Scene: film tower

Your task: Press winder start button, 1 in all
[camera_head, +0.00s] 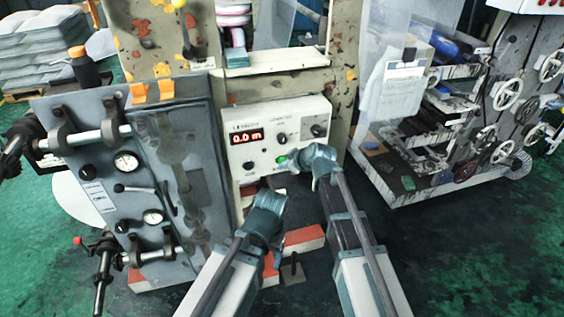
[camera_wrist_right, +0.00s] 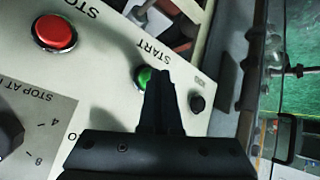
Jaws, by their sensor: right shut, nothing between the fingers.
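The winder control box (camera_head: 262,121) is a pale panel with a red display reading 0.0 m. Its green start button (camera_head: 281,159) sits low on the panel and shows in the right wrist view (camera_wrist_right: 143,77) beside the START label. My right gripper (camera_wrist_right: 161,76) is shut and empty. Its dark fingertips overlap the right part of the green button in the wrist view. Whether they touch it, I cannot tell. In the head view my right wrist is just right of the button. My left arm reaches in below the panel; its fingers do not show.
A red stop button (camera_wrist_right: 55,33) is beside the start button, and a black knob (camera_wrist_right: 8,133) is on the panel. A grey gauge panel (camera_head: 88,150) with levers and pipes stands to the left. A machine with handwheels (camera_head: 507,94) stands right, with green floor between.

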